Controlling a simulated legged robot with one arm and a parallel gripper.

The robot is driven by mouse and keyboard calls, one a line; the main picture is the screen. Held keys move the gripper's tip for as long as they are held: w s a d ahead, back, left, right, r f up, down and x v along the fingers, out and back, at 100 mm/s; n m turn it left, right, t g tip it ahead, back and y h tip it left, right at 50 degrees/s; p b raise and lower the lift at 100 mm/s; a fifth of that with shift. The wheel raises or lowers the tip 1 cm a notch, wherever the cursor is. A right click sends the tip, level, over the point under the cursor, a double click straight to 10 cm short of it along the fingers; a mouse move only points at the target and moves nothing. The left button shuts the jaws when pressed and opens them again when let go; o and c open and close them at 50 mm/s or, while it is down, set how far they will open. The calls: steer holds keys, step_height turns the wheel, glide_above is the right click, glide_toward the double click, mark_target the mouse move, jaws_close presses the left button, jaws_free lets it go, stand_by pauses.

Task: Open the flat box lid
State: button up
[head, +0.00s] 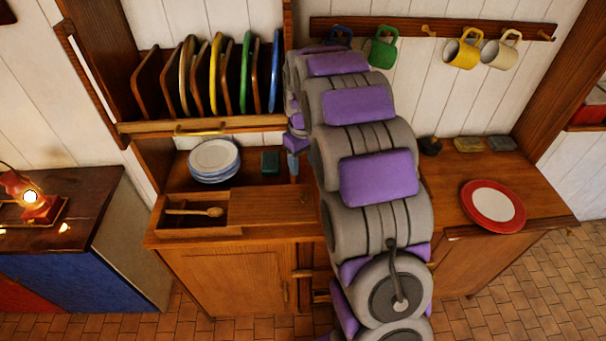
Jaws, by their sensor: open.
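A flat wooden box (193,231) lies at the front left of the counter. Its left part is uncovered and shows a wooden spoon (195,212) inside. A flat wooden panel, which looks like its lid (270,205), covers the right part. My arm reaches from the bottom up across the counter and bends down at its far end. My gripper (293,165) hangs at the left side of the arm, above the back of the counter and behind the lid. It is open and small in view, partly hidden by the arm. I see nothing between its fingers.
A stack of plates (214,160) and a small dark green block (270,162) stand behind the box. A plate rack (200,126) is above them. Mugs (462,50) hang on the wall. A red-rimmed plate (493,206) is at the right. A lit lantern (30,195) is at the left.

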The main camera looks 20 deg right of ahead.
step_height(320, 180, up, 4)
steer(key=shift+r, duration=0.1)
stand_by(0.5)
steer(key=s+a+r+m+g, duration=0.15)
steer(key=s+a, duration=0.25)
steer(key=s, duration=0.6)
steer(key=s+a+r+t, duration=0.1)
steer(key=s+a+r, duration=0.2)
steer(key=s, duration=0.7)
steer(key=s+a+f+m+g+b, duration=0.1)
steer(key=s+a+f, duration=0.2)
steer(key=s, duration=1.6)
steer(key=shift+s+m, duration=0.2)
steer(key=shift+m, duration=0.15)
